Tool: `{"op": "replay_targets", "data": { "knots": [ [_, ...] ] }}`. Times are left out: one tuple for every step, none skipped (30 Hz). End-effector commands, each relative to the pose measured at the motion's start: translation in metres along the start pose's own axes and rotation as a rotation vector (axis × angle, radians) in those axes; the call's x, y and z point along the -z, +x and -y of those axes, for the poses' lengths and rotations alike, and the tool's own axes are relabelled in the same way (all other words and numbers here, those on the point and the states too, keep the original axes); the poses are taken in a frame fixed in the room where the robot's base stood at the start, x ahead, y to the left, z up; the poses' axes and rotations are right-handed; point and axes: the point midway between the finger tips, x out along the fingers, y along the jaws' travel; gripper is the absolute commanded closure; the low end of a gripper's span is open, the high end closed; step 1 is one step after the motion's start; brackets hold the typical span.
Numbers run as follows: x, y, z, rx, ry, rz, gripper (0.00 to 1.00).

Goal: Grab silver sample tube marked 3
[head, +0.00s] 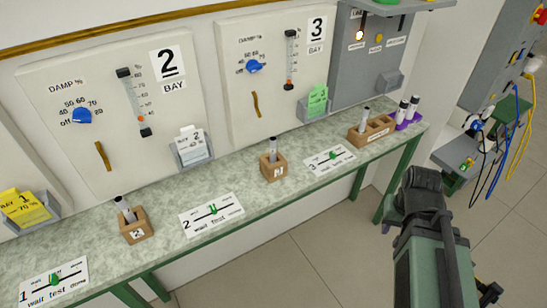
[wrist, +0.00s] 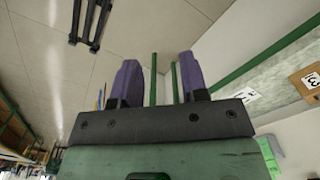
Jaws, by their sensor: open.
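No tube shows a readable 3 mark. One silver tube with a dark top (head: 124,208) stands in a wooden block (head: 137,230) on the left of the bench. Another silver tube (head: 272,147) stands in a wooden block (head: 274,171) mid-bench. A third silver tube (head: 364,116) stands in the wooden rack (head: 372,134) at the right. The block labels are turned and hard to read. My gripper (wrist: 158,75) is open and empty, its purple fingers apart, off the bench's front side. A wooden block with a 3-like label (wrist: 310,82) is at the right edge of the wrist view.
The bench (head: 240,182) runs below panels marked 2 (head: 169,66) and 3 (head: 316,30). Two dark-capped tubes (head: 407,111) stand in a purple holder at its right end. Cards with green sliders (head: 212,213) lie along the bench. The floor (head: 330,245) in front is clear.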

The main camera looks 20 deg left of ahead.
Motion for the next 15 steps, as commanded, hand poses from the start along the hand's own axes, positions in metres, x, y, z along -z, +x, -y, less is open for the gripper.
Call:
{"op": "replay_targets", "data": {
  "knots": [
    [0.0000, 0.0000, 0.0000, 0.000, 0.000, 0.000, 0.60],
    [0.0000, 0.0000, 0.0000, 0.000, 0.000, 0.000, 0.60],
    [0.0000, 0.0000, 0.0000, 0.000, 0.000, 0.000, 0.60],
    [0.0000, 0.0000, 0.0000, 0.000, 0.000, 0.000, 0.58],
    [0.0000, 0.0000, 0.0000, 0.000, 0.000, 0.000, 0.53],
    [0.0000, 0.0000, 0.0000, 0.000, 0.000, 0.000, 0.47],
    [0.0000, 0.0000, 0.0000, 0.000, 0.000, 0.000, 0.44],
    [0.0000, 0.0000, 0.0000, 0.000, 0.000, 0.000, 0.44],
    [0.0000, 0.0000, 0.0000, 0.000, 0.000, 0.000, 0.44],
    [0.0000, 0.0000, 0.0000, 0.000, 0.000, 0.000, 0.44],
    [0.0000, 0.0000, 0.0000, 0.000, 0.000, 0.000, 0.44],
    [0.0000, 0.0000, 0.0000, 0.000, 0.000, 0.000, 0.44],
    [0.0000, 0.0000, 0.0000, 0.000, 0.000, 0.000, 0.44],
    [0.0000, 0.0007, 0.0004, 0.000, -0.001, 0.000, 0.44],
    [0.0000, 0.0041, 0.0028, 0.000, -0.007, 0.000, 0.44]
  ]
}}
